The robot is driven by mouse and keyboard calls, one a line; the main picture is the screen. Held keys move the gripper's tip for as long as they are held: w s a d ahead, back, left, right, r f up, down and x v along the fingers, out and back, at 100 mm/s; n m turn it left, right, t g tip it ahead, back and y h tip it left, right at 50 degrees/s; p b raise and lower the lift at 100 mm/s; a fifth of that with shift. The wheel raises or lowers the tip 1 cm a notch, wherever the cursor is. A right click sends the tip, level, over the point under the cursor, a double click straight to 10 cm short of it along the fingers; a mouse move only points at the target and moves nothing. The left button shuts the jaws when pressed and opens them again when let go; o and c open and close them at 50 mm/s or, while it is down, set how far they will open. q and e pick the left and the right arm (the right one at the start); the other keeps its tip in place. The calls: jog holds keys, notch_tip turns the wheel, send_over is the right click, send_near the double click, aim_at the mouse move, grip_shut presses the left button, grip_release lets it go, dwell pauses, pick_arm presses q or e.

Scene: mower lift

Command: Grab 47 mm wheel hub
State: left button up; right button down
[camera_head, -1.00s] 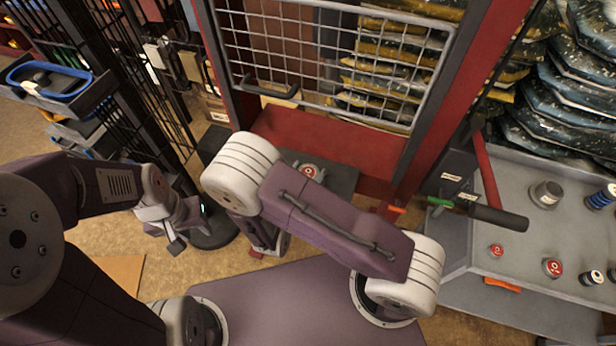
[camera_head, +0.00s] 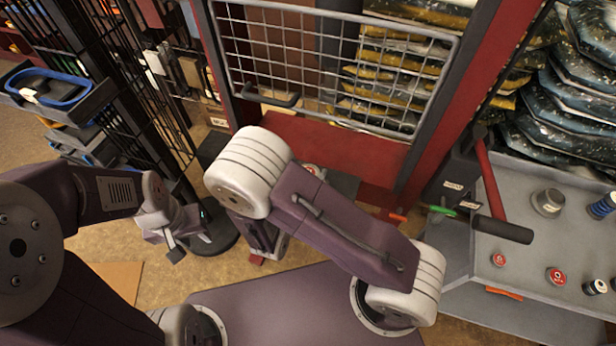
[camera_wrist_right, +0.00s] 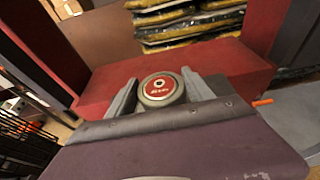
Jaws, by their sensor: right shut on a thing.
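A round wheel hub (camera_wrist_right: 162,89) with a grey rim and a red top sits between the two grey fingers of my right gripper (camera_wrist_right: 160,82) in the right wrist view. The gripper is shut on it. The white marking on its red top is too small to read surely. In the head view my right forearm hides most of that gripper, and the hub's red top (camera_head: 312,169) shows just past the arm. My left gripper (camera_head: 172,240) hangs empty at the left, apart from the hubs; its finger gap is unclear.
A grey bench (camera_head: 520,190) at the right holds two smaller red-topped hubs (camera_head: 556,276), a metal cylinder (camera_head: 548,202) and a blue ribbed part (camera_head: 602,206). A red frame with a wire mesh gate (camera_head: 335,65) stands ahead. A black rack (camera_head: 130,110) is at the left.

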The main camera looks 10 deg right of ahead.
jog(key=shift+r, duration=0.6)
jog(key=w+d+r+p, duration=0.1)
jog(key=d+r+p, duration=0.5)
jog(key=d+p, duration=0.3)
jog(key=shift+d+r+p, duration=0.3)
jog(key=shift+d+p, duration=0.1)
jog(key=shift+d, duration=0.85)
